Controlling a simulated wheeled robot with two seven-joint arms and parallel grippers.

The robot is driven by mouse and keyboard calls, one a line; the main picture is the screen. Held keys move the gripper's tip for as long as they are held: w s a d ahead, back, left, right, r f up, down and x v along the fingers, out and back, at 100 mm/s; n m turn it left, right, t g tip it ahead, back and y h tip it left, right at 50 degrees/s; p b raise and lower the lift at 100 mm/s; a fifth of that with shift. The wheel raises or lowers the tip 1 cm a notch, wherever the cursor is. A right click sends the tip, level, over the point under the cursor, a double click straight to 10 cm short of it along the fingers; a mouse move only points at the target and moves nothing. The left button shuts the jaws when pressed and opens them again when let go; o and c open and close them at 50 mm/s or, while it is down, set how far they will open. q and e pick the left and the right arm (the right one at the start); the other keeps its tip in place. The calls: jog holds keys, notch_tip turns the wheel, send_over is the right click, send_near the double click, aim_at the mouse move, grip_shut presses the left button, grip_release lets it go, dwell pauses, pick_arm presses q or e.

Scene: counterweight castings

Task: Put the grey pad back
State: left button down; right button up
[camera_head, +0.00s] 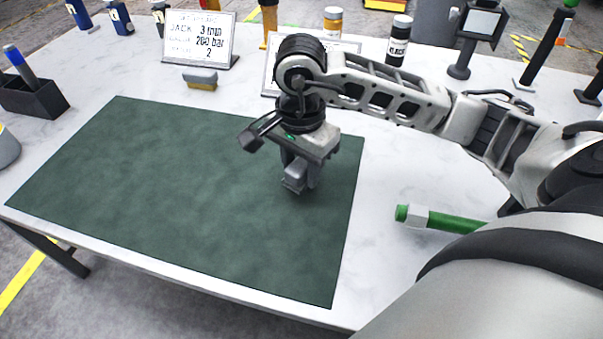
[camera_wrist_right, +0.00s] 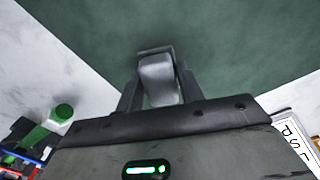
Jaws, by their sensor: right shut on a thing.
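My right gripper (camera_head: 297,180) is over the right part of the dark green mat (camera_head: 180,190), pointing down. It is shut on a small grey block, which looks like the grey pad (camera_head: 295,172). In the right wrist view the grey pad (camera_wrist_right: 158,80) sits between the two fingers, with the green mat (camera_wrist_right: 230,40) behind it. I cannot tell whether the pad touches the mat or is just above it. The fingers hide part of the pad. My left gripper is not in view.
A grey-and-tan block (camera_head: 200,78) lies behind the mat, near a sign (camera_head: 200,38). A black pen box (camera_head: 35,97) stands at the left. A green cylinder (camera_head: 440,219) lies right of the mat. Most of the mat is clear.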

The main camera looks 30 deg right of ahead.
aim_at(302, 180)
notch_tip(302, 180, down, 3)
jog(key=shift+s+r, duration=0.1)
jog(key=shift+r, duration=0.1)
jog(key=shift+f, duration=0.3)
jog(key=o, duration=0.9)
jog(key=shift+r, duration=0.15)
jog(key=shift+o, duration=0.2)
notch_tip(302, 180, up, 12)
jog(key=shift+r, duration=0.2)
